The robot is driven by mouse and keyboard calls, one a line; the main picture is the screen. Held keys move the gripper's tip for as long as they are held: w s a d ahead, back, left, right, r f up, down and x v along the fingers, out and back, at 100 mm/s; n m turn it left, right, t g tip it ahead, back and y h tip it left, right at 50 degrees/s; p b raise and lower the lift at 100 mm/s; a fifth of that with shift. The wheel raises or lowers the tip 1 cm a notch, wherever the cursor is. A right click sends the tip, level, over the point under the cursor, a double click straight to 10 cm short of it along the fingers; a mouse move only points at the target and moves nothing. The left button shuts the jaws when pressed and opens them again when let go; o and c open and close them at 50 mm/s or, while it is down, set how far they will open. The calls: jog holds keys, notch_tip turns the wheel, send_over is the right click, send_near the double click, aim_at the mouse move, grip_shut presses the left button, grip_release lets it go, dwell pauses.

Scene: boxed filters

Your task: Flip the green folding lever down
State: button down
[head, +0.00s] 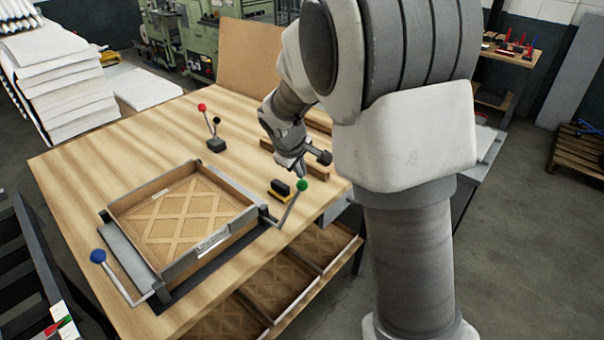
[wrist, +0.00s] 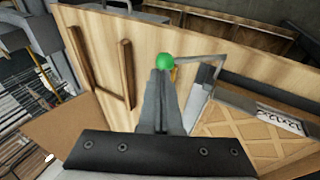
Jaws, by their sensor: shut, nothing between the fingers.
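The green folding lever (head: 302,185) is a bent metal rod with a green ball knob, at the right end of the filter frame. In the head view its rod slants up and right from the frame, with the knob at the top. In the wrist view the green knob (wrist: 166,61) shows right at my fingertips. My gripper (head: 300,170) is shut and empty, just above and beside the knob in the head view. I cannot tell whether the fingers touch the knob (wrist: 161,72).
A boxed filter (head: 215,242) sits in the frame on the wooden table (head: 75,165). A blue-knobbed lever (head: 98,257) is at the frame's left. A red-and-black-knobbed lever unit (head: 216,144) stands farther back. A black-and-yellow block (head: 280,191) lies close by the green lever.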

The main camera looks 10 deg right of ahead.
jog(key=b+v, duration=0.1)
jog(key=v, duration=0.9)
jog(key=shift+w+d+r+b, duration=0.2)
jog(key=shift+w+r+b, duration=0.1)
jog(key=shift+s, duration=0.1)
jog(key=s+d+m+y, duration=0.1)
jog(key=s+m, duration=0.2)
jog(key=s, duration=1)
jog(key=s+d+r+m+y, duration=0.1)
jog(key=s+m, duration=0.3)
jog(key=s, duration=0.8)
jog(key=shift+s+d+r+m+t+y+b, duration=0.15)
jog(key=shift+s+r+m+t+y+b, duration=0.2)
jog(key=shift+s+t+y+b, duration=0.1)
jog(key=shift+w, duration=0.1)
